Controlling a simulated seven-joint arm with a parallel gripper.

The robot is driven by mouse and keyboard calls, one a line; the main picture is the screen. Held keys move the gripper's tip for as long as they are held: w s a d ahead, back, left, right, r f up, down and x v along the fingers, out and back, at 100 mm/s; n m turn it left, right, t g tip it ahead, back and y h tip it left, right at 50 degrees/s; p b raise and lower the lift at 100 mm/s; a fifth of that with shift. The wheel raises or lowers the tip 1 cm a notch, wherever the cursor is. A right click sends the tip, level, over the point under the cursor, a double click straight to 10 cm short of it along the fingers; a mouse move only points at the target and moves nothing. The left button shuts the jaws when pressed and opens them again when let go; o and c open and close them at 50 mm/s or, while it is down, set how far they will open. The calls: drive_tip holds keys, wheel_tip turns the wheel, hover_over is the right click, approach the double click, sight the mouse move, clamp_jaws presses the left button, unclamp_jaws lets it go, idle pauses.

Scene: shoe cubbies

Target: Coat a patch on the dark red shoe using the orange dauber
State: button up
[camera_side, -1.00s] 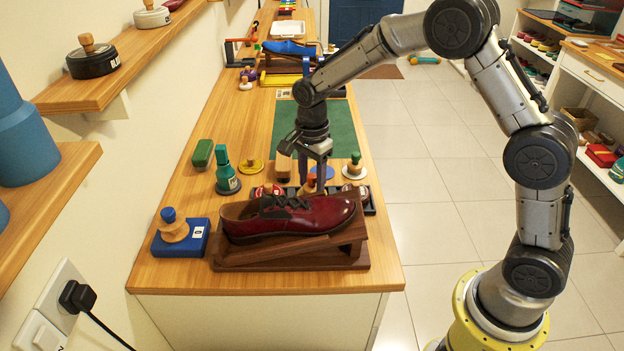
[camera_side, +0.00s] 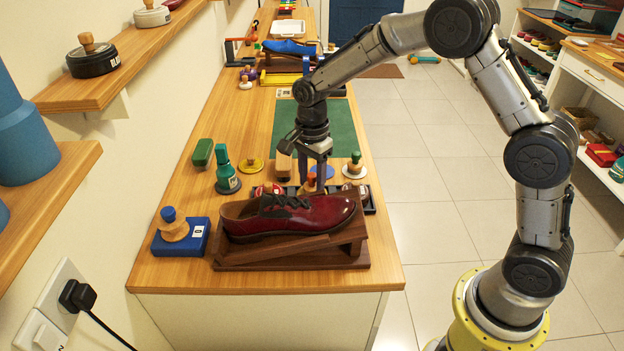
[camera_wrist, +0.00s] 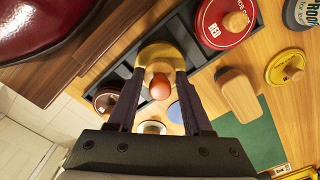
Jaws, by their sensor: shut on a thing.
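The dark red shoe (camera_side: 310,218) has black laces and rests tilted on a brown wooden stand (camera_side: 290,262) at the bench's front. Part of it shows at the upper left of the wrist view (camera_wrist: 42,22). My gripper (camera_side: 314,182) points down just behind the shoe. In the wrist view my gripper (camera_wrist: 160,82) is shut on the orange dauber, with its round orange knob (camera_wrist: 160,87) between the fingers and a tan body beyond. The dauber (camera_side: 308,186) is at the black tray; the shoe hides its lower part in the side view, so contact there is unclear.
The black tray (camera_wrist: 112,76) holds round tins, including a red one (camera_wrist: 222,22). A wooden-handled brush (camera_side: 284,164), green bottle (camera_side: 225,173) and yellow-lidded tin (camera_side: 252,166) stand nearby. A blue box with a dauber (camera_side: 183,240) sits left of the shoe. A green mat (camera_side: 340,130) lies behind.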

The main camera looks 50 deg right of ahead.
sight(312, 175)
drive_tip(key=shift+r, duration=3.45)
